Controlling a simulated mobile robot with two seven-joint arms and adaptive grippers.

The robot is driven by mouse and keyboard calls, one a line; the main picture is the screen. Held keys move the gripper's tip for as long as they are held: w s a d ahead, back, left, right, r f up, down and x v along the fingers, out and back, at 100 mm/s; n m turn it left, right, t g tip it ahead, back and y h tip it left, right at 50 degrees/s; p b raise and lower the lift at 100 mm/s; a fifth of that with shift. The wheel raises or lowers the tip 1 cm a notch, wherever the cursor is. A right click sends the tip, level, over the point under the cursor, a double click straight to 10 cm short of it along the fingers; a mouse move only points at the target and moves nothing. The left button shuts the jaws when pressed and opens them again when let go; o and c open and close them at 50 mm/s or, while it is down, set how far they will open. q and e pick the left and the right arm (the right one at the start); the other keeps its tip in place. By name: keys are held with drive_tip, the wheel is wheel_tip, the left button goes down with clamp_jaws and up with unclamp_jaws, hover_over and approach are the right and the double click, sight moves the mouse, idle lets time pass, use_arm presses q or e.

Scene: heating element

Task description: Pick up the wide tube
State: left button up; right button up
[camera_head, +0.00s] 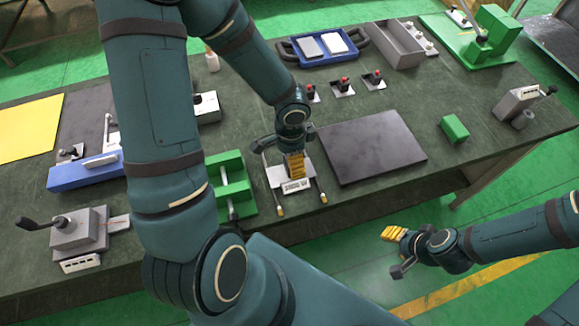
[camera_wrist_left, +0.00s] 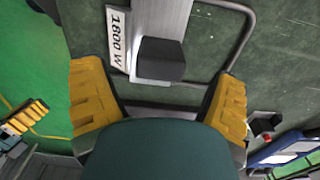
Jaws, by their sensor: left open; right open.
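A heating element with a bent grey metal tube (camera_wrist_left: 252,28) lies on the table under my left gripper. It has a "1800 W" label (camera_wrist_left: 118,38), a flat metal plate and a dark block (camera_wrist_left: 160,60). In the head view its white label (camera_head: 296,186) and yellow-tipped tube ends (camera_head: 280,211) show near the table's front edge. My left gripper (camera_head: 293,165) is open above the element. In the left wrist view its yellow fingers (camera_wrist_left: 162,75) are wide apart, with the dark block between them and nothing gripped. My right gripper (camera_head: 393,233) is open and empty, away from the table's front edge.
A dark flat plate (camera_head: 372,147) lies right of the element. A green fixture (camera_head: 232,185) stands close on its left. Several red-knobbed switches (camera_head: 343,84) and a blue tray (camera_head: 322,47) are behind. A small green block (camera_head: 454,129) sits further right.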

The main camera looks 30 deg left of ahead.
use_arm(q)
wheel_tip(320, 180, down, 4)
drive_tip(key=shift+r+b, duration=0.15)
drive_tip(key=shift+b, duration=0.35)
drive_tip(key=c, duration=1.4)
wheel_tip(320, 180, up, 9)
drive_tip(key=p, duration=0.3)
drive_tip(key=shift+r+p, duration=0.2)
drive_tip(key=shift+p, duration=0.1)
drive_tip(key=shift+r, duration=0.35)
